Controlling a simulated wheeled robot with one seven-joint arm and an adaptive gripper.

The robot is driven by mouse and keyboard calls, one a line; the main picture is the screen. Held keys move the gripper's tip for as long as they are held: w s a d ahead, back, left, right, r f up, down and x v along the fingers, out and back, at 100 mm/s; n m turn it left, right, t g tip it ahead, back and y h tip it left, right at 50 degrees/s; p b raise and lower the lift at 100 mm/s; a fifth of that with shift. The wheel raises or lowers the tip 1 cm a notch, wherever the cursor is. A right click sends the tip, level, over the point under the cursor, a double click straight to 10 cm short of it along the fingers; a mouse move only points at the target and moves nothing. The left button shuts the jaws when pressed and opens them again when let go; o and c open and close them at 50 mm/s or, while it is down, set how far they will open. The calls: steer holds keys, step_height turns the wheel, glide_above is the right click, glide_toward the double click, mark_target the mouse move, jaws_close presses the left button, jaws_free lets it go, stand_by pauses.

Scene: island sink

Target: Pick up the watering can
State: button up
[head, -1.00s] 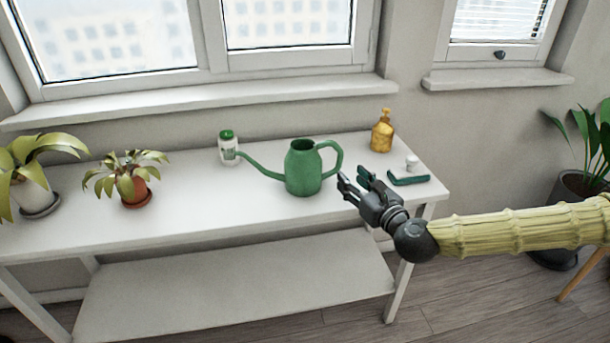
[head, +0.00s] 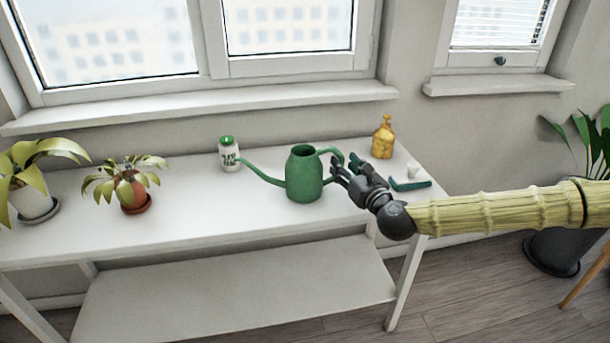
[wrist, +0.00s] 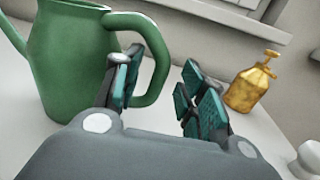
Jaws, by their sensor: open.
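The green watering can (head: 304,177) stands upright on the white table, its spout to the left and its handle to the right. In the wrist view the can (wrist: 68,55) fills the upper left, and its looped handle reaches toward my fingers. My gripper (head: 345,167) is open at the handle side of the can. In the wrist view my gripper (wrist: 160,85) has the handle's outer curve between its two fingers, closer to the left finger. The left finger hides part of the handle. I cannot tell whether they touch.
A yellow spray bottle (head: 383,137) stands behind my gripper, with a small white pot (head: 413,169) and a green tool (head: 410,185) to its right. A white bottle with a green cap (head: 229,155) stands near the spout tip. Two potted plants (head: 130,188) (head: 35,185) stand at left.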

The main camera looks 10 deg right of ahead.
steer(key=shift+x, duration=1.45)
steer(key=shift+f, duration=0.1)
jaws_close()
